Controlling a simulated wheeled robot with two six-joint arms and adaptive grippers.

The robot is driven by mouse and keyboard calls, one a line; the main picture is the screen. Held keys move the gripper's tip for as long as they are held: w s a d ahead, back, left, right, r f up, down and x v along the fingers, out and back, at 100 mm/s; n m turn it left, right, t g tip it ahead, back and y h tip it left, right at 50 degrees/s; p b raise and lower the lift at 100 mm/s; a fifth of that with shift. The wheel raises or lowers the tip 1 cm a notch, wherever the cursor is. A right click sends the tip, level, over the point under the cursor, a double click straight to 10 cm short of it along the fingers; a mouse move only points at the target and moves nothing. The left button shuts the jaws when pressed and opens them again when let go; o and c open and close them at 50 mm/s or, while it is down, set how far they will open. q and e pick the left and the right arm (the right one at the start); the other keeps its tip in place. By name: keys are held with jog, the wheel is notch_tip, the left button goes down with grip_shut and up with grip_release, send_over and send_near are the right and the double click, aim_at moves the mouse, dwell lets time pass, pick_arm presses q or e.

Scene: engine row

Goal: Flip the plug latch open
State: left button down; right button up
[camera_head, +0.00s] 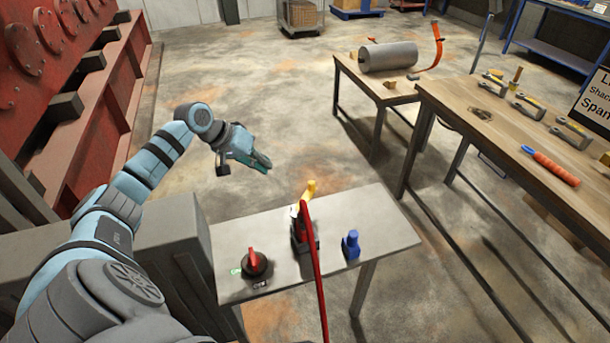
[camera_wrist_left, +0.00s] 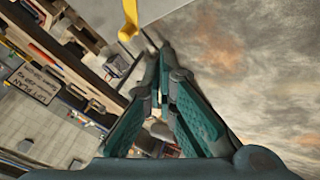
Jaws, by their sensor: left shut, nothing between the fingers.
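A small grey table (camera_head: 385,213) stands in the middle of the head view. A dark upright device (camera_head: 302,243) on it carries a yellow lever (camera_head: 305,196), which looks like the plug latch, though I cannot tell for sure. A yellow part also shows at the top of the left wrist view (camera_wrist_left: 129,20). A long red bar (camera_head: 316,262) partly covers the device. My left gripper (camera_head: 265,164) is shut and empty, in the air beyond the table's far edge, up and left of the yellow lever and apart from it. My right gripper is out of view.
A red rotary switch (camera_head: 254,262) and a blue plug-like piece (camera_head: 351,244) are on the same table. A wooden bench (camera_head: 455,105) with tools stands at right, and another with a grey cylinder (camera_head: 388,56) behind. Open floor lies beyond my left gripper.

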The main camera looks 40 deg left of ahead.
aim_at(304, 198)
pick_arm(q)
jog(key=w+d+f, duration=0.5)
jog(key=w+f, duration=0.1)
jog(key=f, duration=0.1)
jog(key=shift+w+d+f, duration=0.15)
jog(key=shift+d+f, duration=0.2)
jog(key=shift+f, duration=0.05)
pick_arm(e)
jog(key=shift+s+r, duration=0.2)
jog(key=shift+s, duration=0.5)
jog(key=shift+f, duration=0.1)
pick_arm(q)
jog(key=shift+w+d+m, duration=0.1)
jog(key=shift+d+m, duration=0.05)
jog(key=shift+m, duration=0.25)
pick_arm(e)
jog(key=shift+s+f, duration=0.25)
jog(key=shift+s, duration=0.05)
